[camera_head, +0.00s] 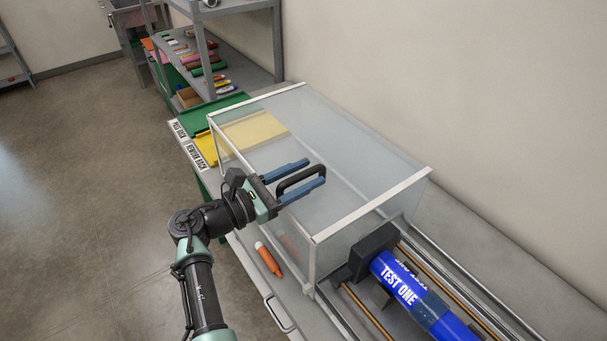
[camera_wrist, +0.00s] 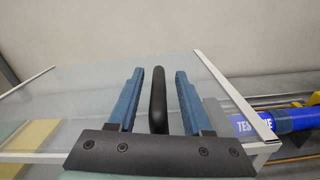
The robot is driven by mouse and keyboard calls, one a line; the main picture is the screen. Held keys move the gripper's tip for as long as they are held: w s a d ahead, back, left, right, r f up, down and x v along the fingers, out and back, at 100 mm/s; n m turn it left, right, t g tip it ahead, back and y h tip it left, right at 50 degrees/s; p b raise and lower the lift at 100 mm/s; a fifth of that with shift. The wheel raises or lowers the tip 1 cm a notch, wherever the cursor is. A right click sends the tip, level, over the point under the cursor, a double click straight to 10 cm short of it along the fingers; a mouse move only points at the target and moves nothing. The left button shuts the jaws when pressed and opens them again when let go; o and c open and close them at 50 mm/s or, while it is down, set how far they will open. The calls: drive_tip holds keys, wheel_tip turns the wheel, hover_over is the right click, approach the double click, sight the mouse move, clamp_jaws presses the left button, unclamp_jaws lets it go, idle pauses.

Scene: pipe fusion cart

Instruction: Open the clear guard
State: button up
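The clear guard (camera_head: 350,150) is a transparent box with pale edge strips, lying closed over the left part of the cart. It also fills much of the wrist view (camera_wrist: 85,85). A black handle (camera_head: 300,178) stands on the guard near its front edge. My gripper (camera_head: 316,172) is open, with one blue finger on each side of the handle. In the wrist view the handle (camera_wrist: 158,100) stands between the two fingers, with a visible gap on both sides. The lower part of the handle is hidden behind the gripper's dark palm.
An orange marker (camera_head: 268,259) lies on the cart's front ledge. Green (camera_head: 212,114) and yellow (camera_head: 207,147) trays sit at the left end. A shelf rack stands behind; floor at left is clear.

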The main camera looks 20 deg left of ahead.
drive_tip(key=b+v, duration=0.2)
drive_tip(key=v, duration=1.1)
drive_tip(key=shift+b, duration=0.35)
